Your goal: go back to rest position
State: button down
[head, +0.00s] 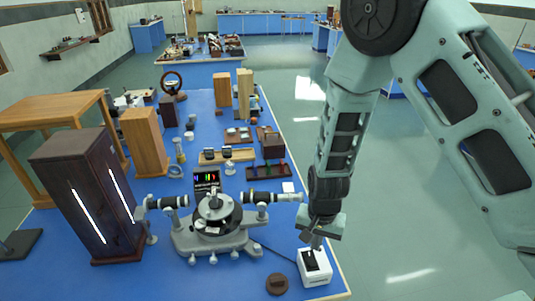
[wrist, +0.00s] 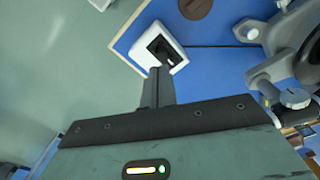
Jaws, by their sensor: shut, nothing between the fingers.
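My gripper (head: 315,246) is at the right edge of the blue bench (head: 268,257), just above a small white box (head: 315,281) with a dark top. In the wrist view my gripper (wrist: 163,72) is shut, its fingers together and empty. Their tips lie over the dark recess of the white box (wrist: 141,36). I cannot tell whether they touch it. My arm reaches down from the upper right in the head view.
A spectrometer (head: 215,222) stands left of my gripper, with a brown disc (head: 278,284) in front. A dark wooden cabinet (head: 70,205) with lit slits stands at the left. Wooden blocks and small parts fill the bench behind. The floor (head: 400,240) to the right is clear.

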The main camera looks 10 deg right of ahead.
jog(key=s+a+r+n+y+b, duration=0.2)
jog(key=s+a+r+n+b, duration=0.25)
jog(key=s+a+r, duration=0.35)
jog(key=s+d+r+n+b, duration=0.1)
jog(key=s+r+n+b, duration=0.1)
jog(key=s+r+n, duration=0.2)
jog(key=s+r+n+h+b, duration=0.1)
jog(key=s+r+n+b, duration=0.1)
jog(key=s+n, duration=0.3)
jog(key=s+r, duration=0.1)
jog(key=s, duration=0.2)
jog(key=shift+d+r, duration=0.35)
